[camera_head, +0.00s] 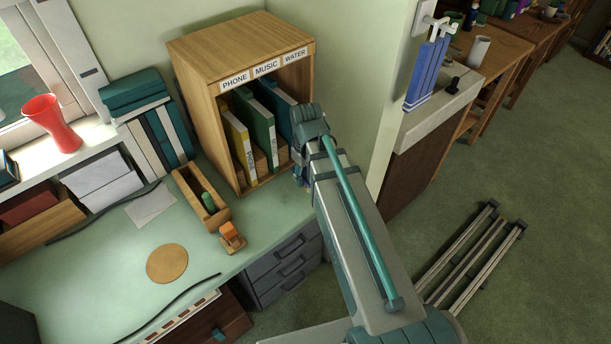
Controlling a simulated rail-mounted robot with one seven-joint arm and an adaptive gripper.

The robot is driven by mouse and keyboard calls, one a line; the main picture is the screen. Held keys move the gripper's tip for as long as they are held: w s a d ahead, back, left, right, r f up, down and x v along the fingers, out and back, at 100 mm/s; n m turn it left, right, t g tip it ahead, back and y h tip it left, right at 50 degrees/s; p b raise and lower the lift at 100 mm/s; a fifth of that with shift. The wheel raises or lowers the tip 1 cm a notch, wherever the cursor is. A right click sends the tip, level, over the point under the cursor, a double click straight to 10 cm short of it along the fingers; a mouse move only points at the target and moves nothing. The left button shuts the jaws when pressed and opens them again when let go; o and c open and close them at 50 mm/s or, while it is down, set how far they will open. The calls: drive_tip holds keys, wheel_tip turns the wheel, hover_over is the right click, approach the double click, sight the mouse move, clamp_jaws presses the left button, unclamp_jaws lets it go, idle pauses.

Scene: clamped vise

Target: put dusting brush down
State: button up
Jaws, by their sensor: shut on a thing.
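My arm reaches in from the lower right, and its end is in front of the right side of the wooden cubby box (205,120). My gripper (299,175) is only partly in view there, small and mostly hidden by my own wrist. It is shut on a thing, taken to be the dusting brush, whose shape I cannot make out. The gripper is above the right part of the pale green desk (110,270), close to the box's open front. No other dusting brush shows clearly.
The box holds several upright binders (262,130). A wooden tray (187,190) with a green object, an orange-topped item (230,236) and a round cork mat (167,263) are on the desk. A red vase (52,122) stands on the sill. Bare desk surrounds the mat.

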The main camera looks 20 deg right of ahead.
drive_tip(key=w+f, duration=0.1)
drive_tip(key=w+f+p, duration=0.1)
drive_tip(key=f, duration=0.1)
drive_tip(key=w+f, duration=0.2)
drive_tip(key=shift+d, duration=0.4)
drive_tip(key=shift+f+p, duration=0.85)
drive_tip(key=shift+f, duration=0.75)
drive_tip(key=shift+f, duration=0.2)
drive_tip(key=o, duration=1.1)
drive_tip(key=shift+r, duration=0.1)
drive_tip(key=shift+r+b, duration=1.55)
drive_tip(key=shift+r, duration=4.6)
